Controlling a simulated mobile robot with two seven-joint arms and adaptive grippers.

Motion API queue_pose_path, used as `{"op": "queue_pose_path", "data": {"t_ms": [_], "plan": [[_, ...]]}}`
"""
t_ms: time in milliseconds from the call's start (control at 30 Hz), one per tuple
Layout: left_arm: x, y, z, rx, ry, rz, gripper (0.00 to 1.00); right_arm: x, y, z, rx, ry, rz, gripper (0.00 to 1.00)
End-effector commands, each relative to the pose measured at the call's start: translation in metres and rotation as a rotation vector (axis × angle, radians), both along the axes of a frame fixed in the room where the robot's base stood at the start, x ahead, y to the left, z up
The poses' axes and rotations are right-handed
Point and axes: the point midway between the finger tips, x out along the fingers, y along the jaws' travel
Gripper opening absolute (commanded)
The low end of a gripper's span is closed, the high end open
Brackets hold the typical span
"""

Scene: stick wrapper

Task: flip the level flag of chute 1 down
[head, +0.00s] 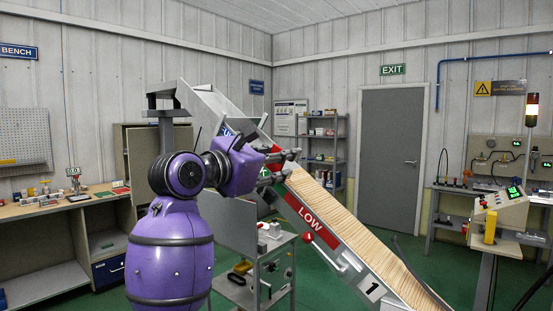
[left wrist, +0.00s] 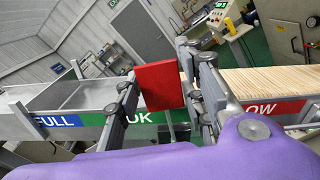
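Chute 1 (head: 333,264) slopes down to the right and is marked "1" at its lower end. Its side carries a red LOW label (head: 310,221), a green OK label (left wrist: 138,116) and a blue FULL label (left wrist: 58,121). A flat red plate, which looks like the level flag (left wrist: 160,72), stands upright by the OK label in the left wrist view. My left gripper (head: 290,162) is at the chute's side, its fingers (left wrist: 167,95) apart on either side of the plate. The right finger is close to it; I cannot tell if they touch. My right gripper is out of view.
Pale sticks (head: 350,222) fill the lower chute; the upper part (left wrist: 95,88) looks empty. A grey cart (head: 270,262) stands below the chute. A control panel (head: 500,200) is at the right, a workbench (head: 50,208) at the left.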

Motion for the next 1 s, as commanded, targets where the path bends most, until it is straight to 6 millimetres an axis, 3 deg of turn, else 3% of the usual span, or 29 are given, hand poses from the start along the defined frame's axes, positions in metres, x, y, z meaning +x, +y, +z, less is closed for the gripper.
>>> {"op": "queue_pose_path", "data": {"t_ms": [33, 233, 433, 700, 1000], "plan": [[0.000, 0.000, 0.000, 0.000, 0.000, 0.000, 0.26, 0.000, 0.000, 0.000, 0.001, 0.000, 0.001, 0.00], [0.000, 0.000, 0.000, 0.000, 0.000, 0.000, 0.00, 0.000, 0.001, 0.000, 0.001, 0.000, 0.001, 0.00], [0.001, 0.001, 0.001, -0.014, 0.009, 0.000, 0.00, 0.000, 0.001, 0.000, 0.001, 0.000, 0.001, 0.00], [0.013, 0.018, 0.008, -0.190, 0.137, -0.001, 0.00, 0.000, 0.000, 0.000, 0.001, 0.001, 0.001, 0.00], [0.014, 0.019, 0.007, -0.201, 0.148, 0.000, 0.00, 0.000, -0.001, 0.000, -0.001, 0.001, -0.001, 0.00]]}}
